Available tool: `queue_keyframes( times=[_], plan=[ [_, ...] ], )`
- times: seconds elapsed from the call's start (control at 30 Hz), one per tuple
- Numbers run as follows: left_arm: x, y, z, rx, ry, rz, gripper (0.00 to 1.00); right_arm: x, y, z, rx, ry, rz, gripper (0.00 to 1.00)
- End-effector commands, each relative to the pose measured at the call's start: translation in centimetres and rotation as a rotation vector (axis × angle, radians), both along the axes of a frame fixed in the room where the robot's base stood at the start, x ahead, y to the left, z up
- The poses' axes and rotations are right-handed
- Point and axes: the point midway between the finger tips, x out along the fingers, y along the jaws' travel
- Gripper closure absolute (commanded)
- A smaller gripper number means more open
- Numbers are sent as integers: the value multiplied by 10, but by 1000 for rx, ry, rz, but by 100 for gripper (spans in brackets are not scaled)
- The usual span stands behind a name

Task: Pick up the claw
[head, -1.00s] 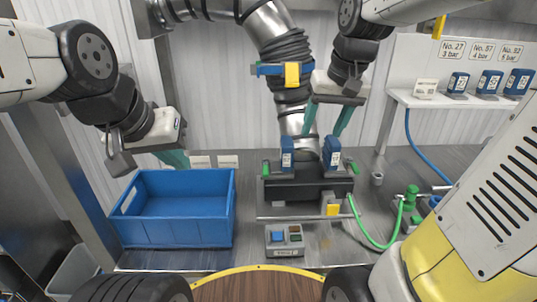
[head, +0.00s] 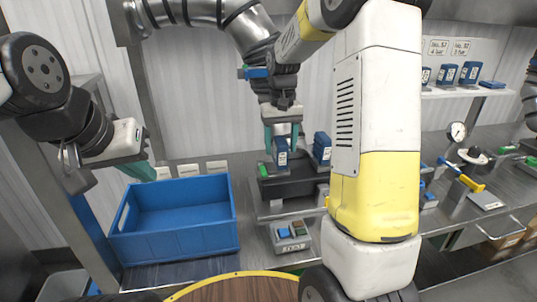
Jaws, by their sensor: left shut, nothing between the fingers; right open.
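Two blue claws with white labels stand upright on a black fixture (head: 290,188) in the middle of the bench. The left claw (head: 282,158) is between the teal fingers of my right gripper (head: 281,142), which is open and lowered around it. I cannot tell whether a finger touches it. The right claw (head: 322,150) stands just to the right, clear of the fingers. My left gripper (head: 140,171) is at the left, above the back left of the blue crate, shut and empty.
An empty blue crate (head: 180,240) stands at the left. More blue claws (head: 447,74) stand on a shelf at the right. A gauge (head: 457,131) and yellow-handled clamp stand on the right bench.

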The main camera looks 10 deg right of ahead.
Motion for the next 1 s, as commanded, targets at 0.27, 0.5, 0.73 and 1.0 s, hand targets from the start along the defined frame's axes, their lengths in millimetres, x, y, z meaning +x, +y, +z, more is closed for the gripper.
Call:
queue_keyframes(
  times=[0.27, 0.5, 0.73, 1.0],
  plan=[
    [0, 0, 0, 0, 0, 0, 100, -2, -1, -37, 0, 2, -1, 41],
    [0, 0, 0, 0, 0, 0, 100, -1, 0, -39, 0, -1, -1, 41],
    [0, 0, 0, 0, 0, 0, 100, -1, 0, -39, 0, -1, -1, 83],
    [0, 0, 0, 0, 0, 0, 100, -1, 0, -39, 0, -1, -1, 100]
  ],
)
